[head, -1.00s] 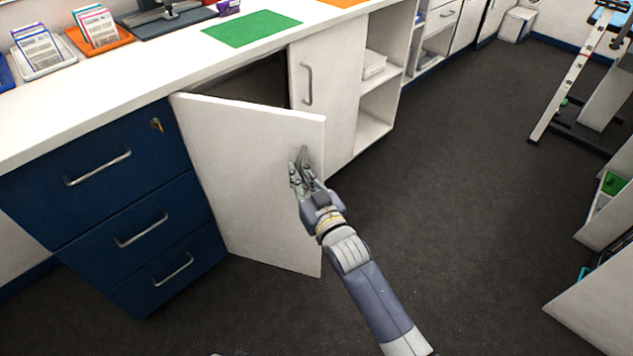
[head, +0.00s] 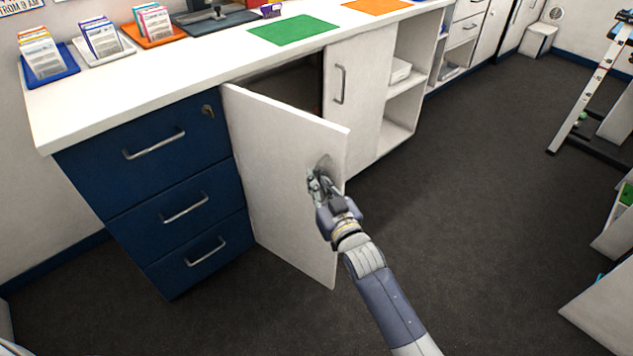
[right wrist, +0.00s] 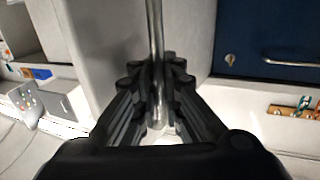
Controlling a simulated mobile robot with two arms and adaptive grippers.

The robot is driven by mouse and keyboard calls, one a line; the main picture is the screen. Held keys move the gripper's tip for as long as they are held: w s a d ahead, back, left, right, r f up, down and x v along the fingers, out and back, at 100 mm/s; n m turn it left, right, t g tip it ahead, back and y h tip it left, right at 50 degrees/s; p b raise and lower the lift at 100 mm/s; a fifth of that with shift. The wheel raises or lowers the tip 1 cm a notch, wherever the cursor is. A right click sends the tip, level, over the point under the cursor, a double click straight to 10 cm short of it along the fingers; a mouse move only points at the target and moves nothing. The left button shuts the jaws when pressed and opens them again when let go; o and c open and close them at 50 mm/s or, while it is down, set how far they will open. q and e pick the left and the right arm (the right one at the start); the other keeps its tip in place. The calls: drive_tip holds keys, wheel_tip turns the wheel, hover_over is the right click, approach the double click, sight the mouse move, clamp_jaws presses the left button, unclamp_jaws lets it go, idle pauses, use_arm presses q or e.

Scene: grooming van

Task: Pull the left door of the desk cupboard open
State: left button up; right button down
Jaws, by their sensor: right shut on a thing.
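The left door (head: 282,172) of the desk cupboard is a white panel that stands open, swung out from the desk front beside the blue drawers. Its hinged edge is at the left, by the drawers. My right gripper (head: 321,180) is at the door's free edge side, shut on the door's handle. In the right wrist view the metal bar handle (right wrist: 155,50) runs upright between the fingers of my right gripper (right wrist: 157,100). The dark cupboard inside (head: 290,85) shows only above the door; the rest is hidden. My left gripper is not in view.
The blue drawer unit (head: 150,190) with bar handles and a key stands left of the door. The closed right door (head: 357,100) and open shelves (head: 402,100) are to the right. The dark floor (head: 470,220) is clear; a ladder-like frame (head: 590,90) stands far right.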

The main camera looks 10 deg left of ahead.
drive_tip(key=c, duration=1.7)
unclamp_jaws()
drive_tip(key=shift+d+f, duration=0.15)
drive_tip(key=shift+d, duration=0.2)
drive_tip(key=shift+s, duration=0.1)
drive_tip(key=shift+a, duration=0.1)
drive_tip(key=v, duration=1.2)
